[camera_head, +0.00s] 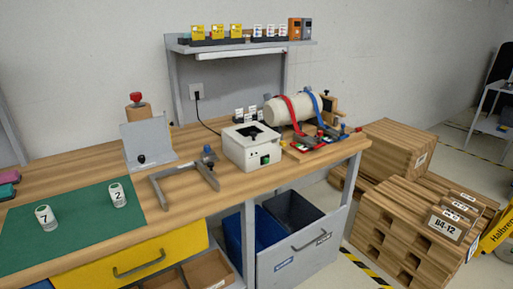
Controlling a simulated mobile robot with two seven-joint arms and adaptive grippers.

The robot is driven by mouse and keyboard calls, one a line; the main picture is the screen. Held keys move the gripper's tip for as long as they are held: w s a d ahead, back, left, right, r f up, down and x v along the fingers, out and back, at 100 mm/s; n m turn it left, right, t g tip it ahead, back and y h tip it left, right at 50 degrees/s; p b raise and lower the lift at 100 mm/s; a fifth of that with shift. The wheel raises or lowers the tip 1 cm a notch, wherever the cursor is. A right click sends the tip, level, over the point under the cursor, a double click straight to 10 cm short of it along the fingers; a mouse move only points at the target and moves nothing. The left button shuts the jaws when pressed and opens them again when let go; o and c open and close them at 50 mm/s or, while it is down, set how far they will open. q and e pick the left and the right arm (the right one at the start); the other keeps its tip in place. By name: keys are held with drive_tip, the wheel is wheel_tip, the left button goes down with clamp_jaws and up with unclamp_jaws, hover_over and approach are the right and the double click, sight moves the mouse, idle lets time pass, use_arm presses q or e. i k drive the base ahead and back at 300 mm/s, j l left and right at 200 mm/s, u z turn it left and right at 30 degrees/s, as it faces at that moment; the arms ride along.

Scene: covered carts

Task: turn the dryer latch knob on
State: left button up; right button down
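No part labelled as a dryer latch knob can be read in the head view. Several knob-like parts stand on the wooden workbench (85,165). A black knob (141,159) is low on an upright grey plate (148,141). A red knob (136,97) tops a wooden block behind that plate. A dark blue-grey knob (208,152) sits on a grey U-shaped frame (165,197). A white box (240,152) with a dark top opening and a small green panel stands right of the frame. Which of these belongs to the dryer I cannot tell. Neither gripper is in view.
A cream cylinder (279,112) with red and blue straps lies at the bench's right end. Cups numbered 7 (45,217) and 2 (117,195) stand on a green mat (75,235). A yellow drawer (165,250) is below. Stacked wooden pallets (400,225) stand at right.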

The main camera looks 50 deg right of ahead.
sight(283, 143)
drive_tip(key=l+z, duration=0.15)
drive_tip(key=z, duration=1.35)
drive_tip(key=i+l, duration=0.2)
drive_tip(key=l, duration=0.15)
drive_tip(key=i+l+u, duration=0.15)
drive_tip(key=l, duration=0.25)
drive_tip(key=i+l, duration=0.2)
drive_tip(key=l, duration=0.15)
drive_tip(key=i+l+u, duration=0.15)
drive_tip(key=l, duration=0.25)
drive_tip(key=i+l, duration=0.15)
drive_tip(key=l, duration=0.25)
